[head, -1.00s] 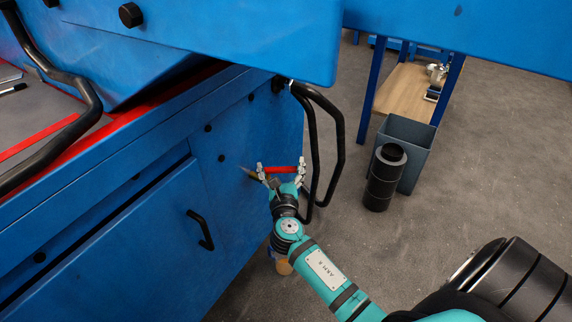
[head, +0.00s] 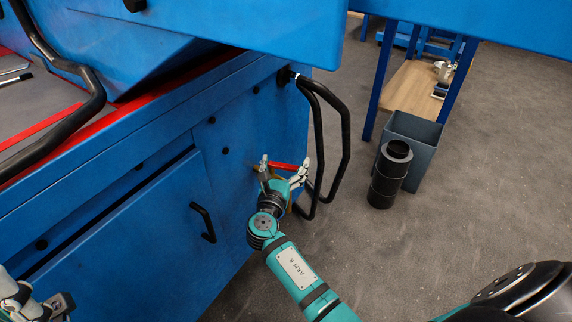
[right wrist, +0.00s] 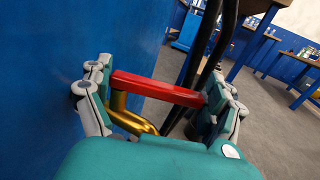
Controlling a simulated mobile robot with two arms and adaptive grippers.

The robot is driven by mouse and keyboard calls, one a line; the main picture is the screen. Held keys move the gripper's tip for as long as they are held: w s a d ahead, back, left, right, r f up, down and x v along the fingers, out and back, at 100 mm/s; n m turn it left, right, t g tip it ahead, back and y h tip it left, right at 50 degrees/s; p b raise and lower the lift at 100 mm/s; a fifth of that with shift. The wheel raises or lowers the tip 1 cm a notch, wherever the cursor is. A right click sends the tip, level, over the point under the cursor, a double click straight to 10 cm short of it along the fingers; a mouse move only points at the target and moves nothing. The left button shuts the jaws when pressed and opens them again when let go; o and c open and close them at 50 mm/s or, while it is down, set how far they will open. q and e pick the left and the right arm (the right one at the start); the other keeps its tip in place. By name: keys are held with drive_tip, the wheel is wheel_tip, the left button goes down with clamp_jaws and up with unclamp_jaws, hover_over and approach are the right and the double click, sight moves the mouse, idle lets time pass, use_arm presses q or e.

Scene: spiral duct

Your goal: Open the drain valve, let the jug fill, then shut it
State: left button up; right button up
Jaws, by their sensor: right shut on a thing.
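The red valve handle (head: 284,167) sticks out beside the blue machine's side panel. My right gripper (head: 283,170) is shut on it, with a finger at each end of the red bar. The right wrist view shows the red bar (right wrist: 158,88) spanning between the fingers (right wrist: 160,95), with a bent brass pipe (right wrist: 132,120) below it. My left gripper (head: 38,303) shows partly at the bottom left corner, away from the valve; its jaws are not clear. I cannot make out the jug; the space below the valve is hidden behind my right arm.
Black hoses (head: 345,130) hang just right of the valve. A black door handle (head: 203,222) is on the blue machine (head: 110,235). A grey bin (head: 420,150) and a black ribbed cylinder (head: 388,180) stand on the floor to the right, near a blue-legged table (head: 412,88).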

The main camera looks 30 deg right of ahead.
drive_tip(key=o, duration=1.4)
drive_tip(key=shift+d, duration=0.1)
drive_tip(key=v, duration=1.2)
drive_tip(key=shift+s, duration=0.1)
drive_tip(key=shift+f, duration=0.1)
